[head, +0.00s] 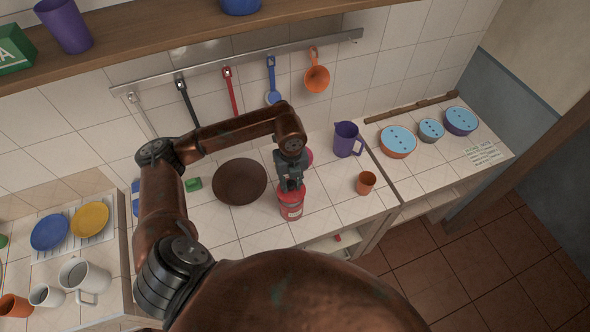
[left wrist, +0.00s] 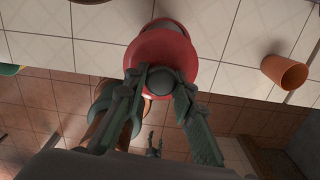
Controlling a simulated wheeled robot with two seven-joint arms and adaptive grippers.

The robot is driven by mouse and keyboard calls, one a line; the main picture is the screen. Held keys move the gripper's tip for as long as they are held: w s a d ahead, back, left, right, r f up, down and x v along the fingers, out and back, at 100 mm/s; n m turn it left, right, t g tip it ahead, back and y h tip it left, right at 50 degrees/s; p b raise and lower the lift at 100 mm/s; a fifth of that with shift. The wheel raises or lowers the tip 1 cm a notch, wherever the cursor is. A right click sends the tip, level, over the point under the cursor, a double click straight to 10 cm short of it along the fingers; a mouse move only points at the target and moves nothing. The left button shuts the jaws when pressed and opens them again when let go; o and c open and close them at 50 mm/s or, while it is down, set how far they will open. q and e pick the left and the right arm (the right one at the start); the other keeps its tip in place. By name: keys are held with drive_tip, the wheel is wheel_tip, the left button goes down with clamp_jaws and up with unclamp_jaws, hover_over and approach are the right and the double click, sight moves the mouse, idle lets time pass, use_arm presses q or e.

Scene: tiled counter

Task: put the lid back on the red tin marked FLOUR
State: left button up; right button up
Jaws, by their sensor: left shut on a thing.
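The red tin (head: 291,211) with a pale label stands upright near the counter's front edge; the label is too small to read. My left gripper (head: 291,187) is directly above it, pointing down. In the left wrist view its fingers (left wrist: 160,85) are shut on the dark round knob of a red lid (left wrist: 148,48). The lid is at the tin's top, but I cannot tell whether it rests on the rim or hangs just above it. A small two-pronged shape low in the left wrist view looks like my right gripper (left wrist: 155,142), too small to judge.
A brown bowl (head: 239,182) is left of the tin. An orange cup (head: 366,183) and a purple jug (head: 347,139) are to the right. A pinkish-red round thing (head: 308,157) shows partly behind my gripper. Utensils hang from a wall rail (head: 215,68).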

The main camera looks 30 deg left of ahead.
sight(292, 190)
use_arm(q)
drive_tip(key=n, duration=0.1)
drive_tip(key=w+n, duration=0.1)
drive_tip(key=n, duration=0.2)
drive_tip(key=shift+w+a+r+p, duration=0.15)
drive_tip(key=shift+a+r+p, duration=0.15)
drive_tip(key=shift+p, duration=0.1)
drive_tip(key=shift+f+b, duration=1.15)
drive_tip(key=shift+f, duration=0.85)
drive_tip(key=shift+f+b, duration=0.85)
drive_tip(key=shift+f, duration=0.35)
use_arm(e)
drive_tip(key=shift+w+f, duration=0.35)
drive_tip(key=shift+f, duration=0.35)
drive_tip(key=shift+w+f, duration=0.3)
drive_tip(key=shift+f, duration=0.35)
drive_tip(key=shift+a+f, duration=0.15)
drive_tip(key=shift+f, duration=0.1)
use_arm(q)
drive_tip(key=shift+f+b, duration=0.15)
drive_tip(key=shift+b, duration=0.4)
use_arm(e)
drive_tip(key=shift+f, duration=0.3)
use_arm(q)
drive_tip(key=o, duration=1.2)
drive_tip(key=shift+c, duration=0.2)
drive_tip(key=shift+o, duration=0.5)
drive_tip(key=o, duration=0.4)
